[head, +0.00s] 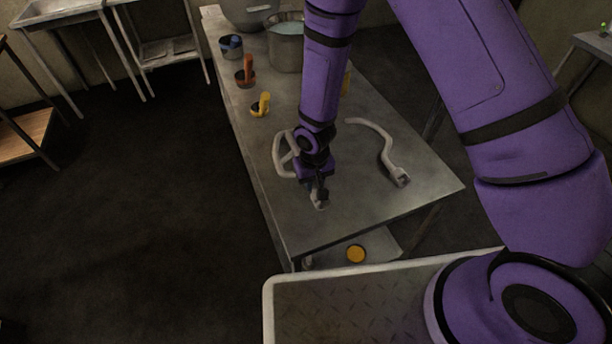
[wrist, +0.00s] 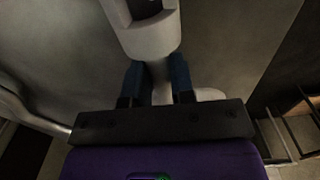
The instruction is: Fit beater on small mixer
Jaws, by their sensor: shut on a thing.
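The beater, a pale grey looped frame (head: 281,152), is at the middle of the metal table, partly hidden behind my arm. My gripper (head: 319,194) is over the table and shut on the beater's shaft, with its socket end just past the fingers. In the wrist view the two dark blue fingers of my gripper (wrist: 157,82) stand on either side of the shaft, and the wide pale socket of the beater (wrist: 150,37) shows beyond them. I cannot tell whether the beater touches the table. No small mixer can be made out in either view.
A pale dough hook (head: 382,145) lies on the table (head: 350,215) right of my gripper. Blue (head: 231,46), red (head: 246,73) and yellow (head: 260,105) scoops or cups stand along the left edge. A steel bowl (head: 285,50) is at the back. The table's front end is clear.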

